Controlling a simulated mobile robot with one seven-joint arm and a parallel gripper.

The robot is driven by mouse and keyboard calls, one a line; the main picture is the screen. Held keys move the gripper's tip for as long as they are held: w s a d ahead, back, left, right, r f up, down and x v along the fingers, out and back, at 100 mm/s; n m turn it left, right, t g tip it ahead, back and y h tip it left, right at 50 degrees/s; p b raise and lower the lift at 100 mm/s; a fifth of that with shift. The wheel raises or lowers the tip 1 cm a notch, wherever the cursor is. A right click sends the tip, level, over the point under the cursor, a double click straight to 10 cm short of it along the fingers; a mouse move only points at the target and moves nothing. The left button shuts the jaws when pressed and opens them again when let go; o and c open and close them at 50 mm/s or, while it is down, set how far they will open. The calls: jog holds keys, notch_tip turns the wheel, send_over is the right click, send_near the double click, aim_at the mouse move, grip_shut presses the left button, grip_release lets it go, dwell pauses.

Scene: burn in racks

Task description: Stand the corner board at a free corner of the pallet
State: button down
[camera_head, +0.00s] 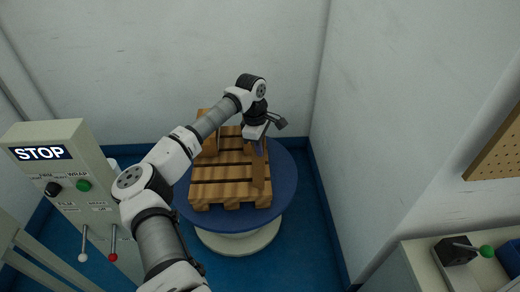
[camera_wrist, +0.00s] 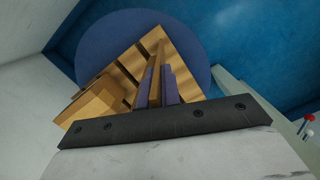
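The wooden pallet (camera_head: 230,190) lies on a round blue turntable (camera_head: 285,190). My gripper (camera_head: 258,147) is above the pallet's right side, pointing down. It is shut on the corner board (camera_head: 259,172), a narrow brown strip that hangs roughly upright. In the wrist view the corner board (camera_wrist: 156,72) runs between the two purple fingers (camera_wrist: 156,92) of my gripper, over the pallet slats (camera_wrist: 125,75). I cannot tell whether its lower end touches the pallet. A brown box-like piece (camera_wrist: 92,102) stands on the pallet; in the head view my arm partly hides it.
Pale walls stand close behind and to the right of the turntable. A control cabinet (camera_head: 65,165) with a STOP sign and levers stands at left. A bench (camera_head: 430,270) with a green-knobbed lever is at lower right. Blue floor (camera_head: 315,235) is clear right of the turntable.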

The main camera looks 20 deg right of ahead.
jog(key=shift+f, duration=0.65)
jog(key=shift+f, duration=0.15)
jog(key=c, duration=1.6)
grip_release()
jog(key=r, duration=0.8)
jog(key=w+a+r, duration=0.1)
jog(key=r, duration=0.3)
jog(key=shift+a+r+b, duration=0.1)
jog(key=shift+r+b, duration=0.05)
jog(key=shift+b, duration=0.15)
